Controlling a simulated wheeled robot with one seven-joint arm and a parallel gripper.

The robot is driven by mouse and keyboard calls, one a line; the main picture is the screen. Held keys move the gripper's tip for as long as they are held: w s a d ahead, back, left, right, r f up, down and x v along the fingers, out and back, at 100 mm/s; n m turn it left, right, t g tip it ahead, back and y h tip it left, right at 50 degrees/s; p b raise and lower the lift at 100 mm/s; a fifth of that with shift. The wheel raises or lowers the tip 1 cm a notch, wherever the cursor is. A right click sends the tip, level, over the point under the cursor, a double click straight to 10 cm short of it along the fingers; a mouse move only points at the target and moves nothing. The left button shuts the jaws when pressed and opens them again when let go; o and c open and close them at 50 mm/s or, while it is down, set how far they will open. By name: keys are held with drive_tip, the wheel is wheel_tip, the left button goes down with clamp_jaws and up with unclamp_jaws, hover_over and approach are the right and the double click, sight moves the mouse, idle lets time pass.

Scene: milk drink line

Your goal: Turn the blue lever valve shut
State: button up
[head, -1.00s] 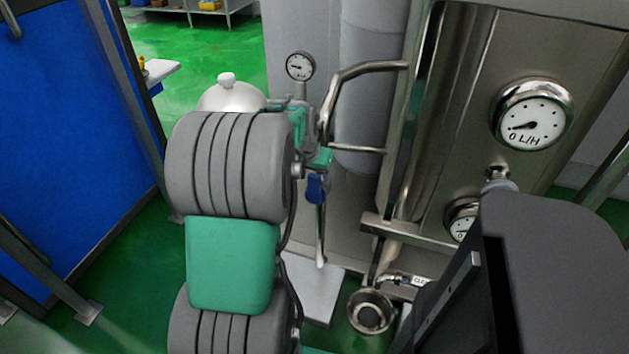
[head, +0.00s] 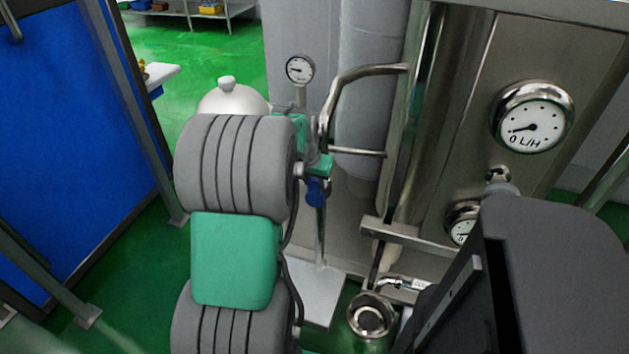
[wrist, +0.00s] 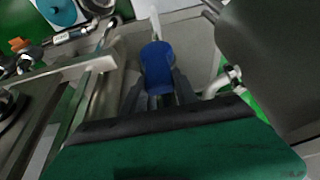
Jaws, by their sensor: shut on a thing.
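The blue lever valve shows in the head view as a small blue handle (head: 316,192) below the green end of my arm, in front of the pale grey panel. In the wrist view the blue handle (wrist: 157,66) stands at the middle, between the two dark fingers. My gripper (wrist: 160,88) is shut on this handle. In the head view my gripper's fingers are mostly hidden behind my arm. The valve's body and pipe joint are largely hidden, so I cannot tell how far the lever is turned.
A steel cabinet with a 0 L/H gauge (head: 532,118) is on the right. A small gauge (head: 299,69) stands behind my arm. A blue panel (head: 70,150) is on the left, with open green floor beyond.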

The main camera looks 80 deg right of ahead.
clamp_jaws()
idle(0.6)
